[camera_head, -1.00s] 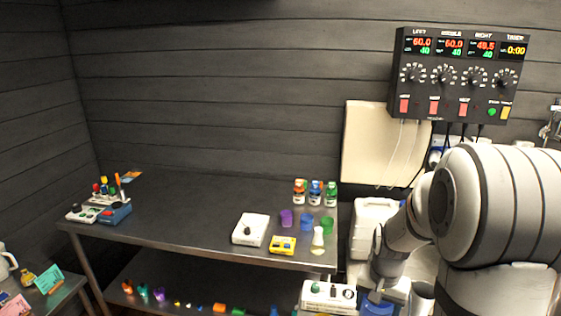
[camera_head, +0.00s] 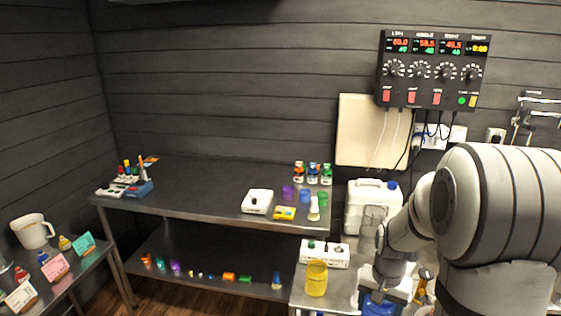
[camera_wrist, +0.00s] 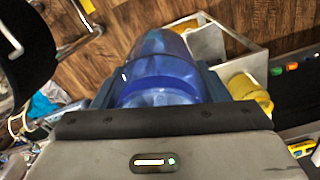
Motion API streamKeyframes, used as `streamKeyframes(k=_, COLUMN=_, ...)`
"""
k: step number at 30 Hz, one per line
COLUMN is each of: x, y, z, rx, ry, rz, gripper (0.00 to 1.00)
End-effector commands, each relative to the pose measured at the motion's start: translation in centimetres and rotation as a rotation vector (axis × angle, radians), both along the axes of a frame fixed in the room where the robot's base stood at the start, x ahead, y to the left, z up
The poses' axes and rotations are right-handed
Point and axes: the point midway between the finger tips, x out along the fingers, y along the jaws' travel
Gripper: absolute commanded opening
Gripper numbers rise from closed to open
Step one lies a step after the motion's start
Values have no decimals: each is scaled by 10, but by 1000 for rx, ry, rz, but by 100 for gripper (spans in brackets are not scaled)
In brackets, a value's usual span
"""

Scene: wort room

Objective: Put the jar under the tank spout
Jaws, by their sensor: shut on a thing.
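My gripper (camera_head: 386,284) is at the lower right of the head view, above the right-hand steel table. It is shut on a blue, see-through jar (camera_wrist: 160,82), which fills the space between the fingers in the wrist view. In the head view only a blue part of the jar (camera_head: 378,308) shows below the gripper, cut by the frame edge. A white canister with a blue cap (camera_head: 368,204) stands behind my arm; I cannot tell whether it is the tank. No spout is clearly visible.
A yellow cup (camera_head: 316,279) and a white switch box (camera_head: 322,254) stand left of my gripper. A grey see-through container (camera_head: 371,222) stands before the canister. The control panel (camera_head: 430,69) hangs on the wall. The long steel table (camera_head: 200,190) has free room in its middle.

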Motion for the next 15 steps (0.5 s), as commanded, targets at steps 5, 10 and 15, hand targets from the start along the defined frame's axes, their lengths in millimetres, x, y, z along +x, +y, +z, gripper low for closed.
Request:
streamKeyframes(k=5, x=15, y=11, z=-27, rx=1, ry=4, rz=83, gripper=35)
streamKeyframes(k=10, x=29, y=26, z=-55, rx=1, ry=4, rz=176, gripper=35)
streamKeyframes(k=15, x=44, y=47, z=-91, rx=1, ry=5, rz=294, gripper=35)
